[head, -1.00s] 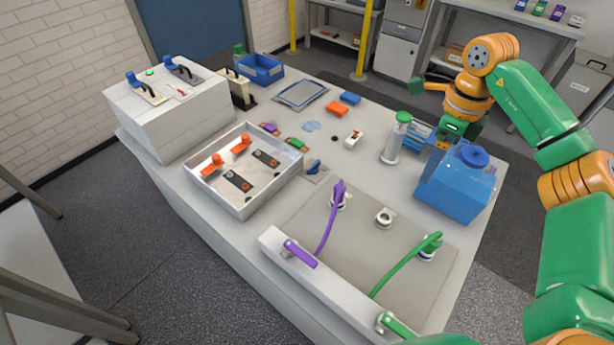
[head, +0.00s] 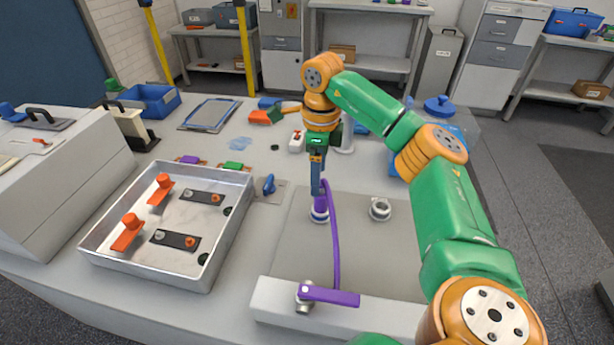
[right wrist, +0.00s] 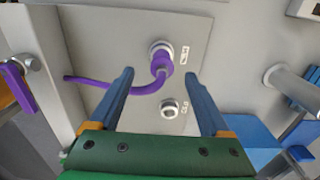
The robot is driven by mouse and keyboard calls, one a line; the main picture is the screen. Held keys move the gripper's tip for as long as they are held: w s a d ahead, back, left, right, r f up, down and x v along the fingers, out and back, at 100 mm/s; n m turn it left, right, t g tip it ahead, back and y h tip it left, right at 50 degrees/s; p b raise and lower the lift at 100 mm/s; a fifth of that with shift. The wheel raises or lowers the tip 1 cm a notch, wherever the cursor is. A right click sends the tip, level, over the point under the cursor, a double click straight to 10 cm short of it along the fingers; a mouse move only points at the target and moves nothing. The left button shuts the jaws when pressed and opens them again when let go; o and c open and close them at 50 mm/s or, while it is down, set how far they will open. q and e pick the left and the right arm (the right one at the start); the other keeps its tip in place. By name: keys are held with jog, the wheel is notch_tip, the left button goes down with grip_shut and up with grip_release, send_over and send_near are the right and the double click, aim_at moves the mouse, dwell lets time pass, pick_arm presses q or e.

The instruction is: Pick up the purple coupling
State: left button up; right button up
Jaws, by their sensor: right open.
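The purple coupling (head: 320,211) sits upright on a metal port of the grey plate, with a purple hose (head: 335,240) running from it toward the front. In the right wrist view the coupling (right wrist: 162,66) shows between and just beyond the fingertips. My right gripper (head: 317,188) points down, directly above the coupling, and also shows in the right wrist view (right wrist: 160,75). Its blue fingers are open, one on each side of the coupling in that view, with visible gaps. I cannot tell whether the tips reach down around it. My left gripper is not in view.
An empty metal port (head: 380,209) stands right of the coupling. A purple lever (head: 330,296) sits on the front rail (head: 275,300). A metal tray (head: 225,245) with orange-handled parts stands left. A blue-lidded container (head: 438,108) is behind my right arm.

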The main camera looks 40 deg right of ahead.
aim_at(322, 187)
jog(key=shift+f, duration=0.6)
jog(key=f, duration=0.3)
jog(key=d+f+p, duration=0.1)
jog(key=f, duration=0.1)
jog(key=shift+s+f, duration=0.2)
jog(key=shift+s, duration=0.15)
jog(key=shift+w+f, duration=0.15)
jog(key=shift+f, duration=0.15)
grip_shut()
